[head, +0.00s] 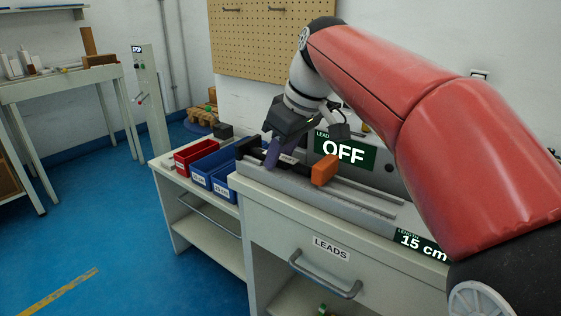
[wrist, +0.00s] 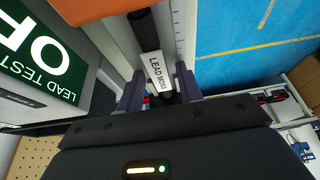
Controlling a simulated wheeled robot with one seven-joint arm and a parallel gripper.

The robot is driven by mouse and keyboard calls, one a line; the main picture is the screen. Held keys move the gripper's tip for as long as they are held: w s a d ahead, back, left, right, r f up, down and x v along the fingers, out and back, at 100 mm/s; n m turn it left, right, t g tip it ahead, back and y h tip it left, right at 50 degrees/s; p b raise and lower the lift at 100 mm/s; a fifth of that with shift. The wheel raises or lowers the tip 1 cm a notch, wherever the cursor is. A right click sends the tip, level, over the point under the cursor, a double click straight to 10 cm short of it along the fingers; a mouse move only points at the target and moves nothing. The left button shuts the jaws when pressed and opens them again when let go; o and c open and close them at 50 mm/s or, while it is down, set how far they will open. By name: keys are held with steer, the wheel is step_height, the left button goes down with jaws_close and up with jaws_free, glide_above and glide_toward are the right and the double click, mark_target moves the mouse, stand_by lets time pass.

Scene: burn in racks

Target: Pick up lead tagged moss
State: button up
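The lead tagged moss (wrist: 156,72) is a dark rod with a white tag reading "LEAD MOSS" in the wrist view. In the head view its white tag (head: 287,158) shows on the grey bench fixture, partly hidden by my gripper (head: 274,153). In the wrist view my gripper (wrist: 159,76) has one purple-grey finger on each side of the tagged part. The fingers stand apart, with a narrow gap beside the lead, so it looks open around it. Whether either finger touches the lead is hard to tell.
An orange block (head: 325,170) sits on the fixture's rail, right of the tag. A lead tester (head: 345,152) reading "OFF" stands behind. Red (head: 188,157) and blue (head: 204,171) bins are at left. A "LEADS" drawer (head: 300,240) is below. Blue floor is clear at left.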

jaws_close()
steer(key=shift+r, duration=0.15)
